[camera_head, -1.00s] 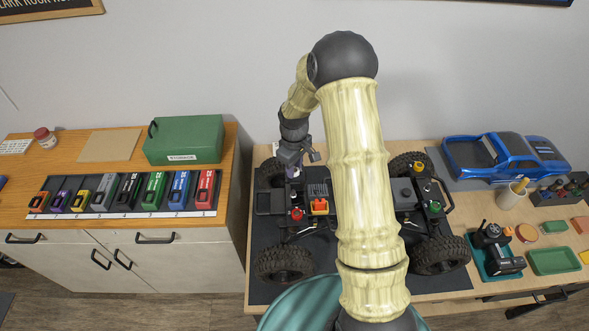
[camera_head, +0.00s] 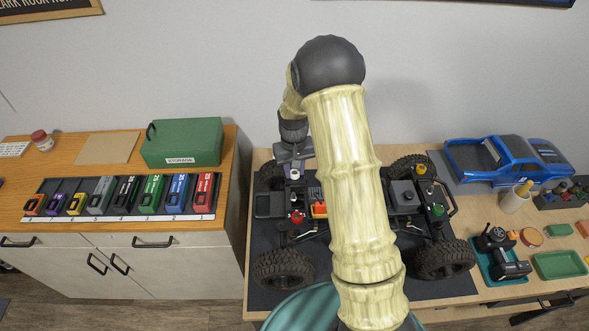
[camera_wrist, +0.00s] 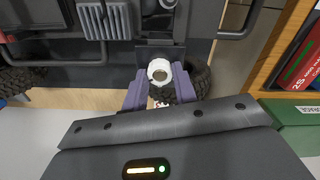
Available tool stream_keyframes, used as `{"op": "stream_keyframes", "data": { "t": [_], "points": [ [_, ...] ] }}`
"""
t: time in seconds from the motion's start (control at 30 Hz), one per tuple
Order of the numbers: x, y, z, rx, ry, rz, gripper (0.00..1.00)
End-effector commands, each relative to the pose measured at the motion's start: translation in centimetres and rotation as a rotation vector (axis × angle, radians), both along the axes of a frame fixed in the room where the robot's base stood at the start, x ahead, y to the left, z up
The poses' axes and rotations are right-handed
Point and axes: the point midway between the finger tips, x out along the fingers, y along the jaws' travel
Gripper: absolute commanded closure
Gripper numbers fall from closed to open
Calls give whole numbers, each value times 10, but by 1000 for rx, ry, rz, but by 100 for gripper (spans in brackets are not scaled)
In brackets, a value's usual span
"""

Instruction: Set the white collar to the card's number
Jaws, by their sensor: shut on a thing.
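The white collar (camera_wrist: 160,72) is a white ring with a dark round middle, on the crawler's chassis. In the wrist view it lies between the purple fingers of my gripper (camera_wrist: 160,88), which are shut on it. In the head view the white collar (camera_head: 294,174) shows as a small white spot below my gripper (camera_head: 293,164), at the far left corner of the crawler (camera_head: 320,208). I cannot make out the card or its number.
A red collar (camera_head: 297,216), a yellow one (camera_head: 421,169) and a green one (camera_head: 437,209) sit at the crawler's other corners. A left cabinet holds numbered coloured packs (camera_head: 151,193) and a green storage box (camera_head: 183,142). A blue body shell (camera_head: 500,158) lies right.

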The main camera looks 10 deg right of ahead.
Motion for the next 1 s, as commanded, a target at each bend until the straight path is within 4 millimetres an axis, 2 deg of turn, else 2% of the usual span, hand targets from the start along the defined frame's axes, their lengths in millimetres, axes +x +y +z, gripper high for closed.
{"op": "stream_keyframes", "data": {
  "t": [0.33, 0.37, 0.47, 0.77, 0.87, 1.0],
  "points": [
    [-1, 0, -1, 1, 3, -5, 95],
    [-1, 0, -1, 1, 3, -4, 69],
    [-1, 0, -1, 1, 3, -4, 51],
    [0, 1, 1, 1, 1, -3, 51],
    [0, 1, 9, 1, -2, -3, 51],
    [1, 1, 28, 1, -4, -3, 51]
  ]
}}
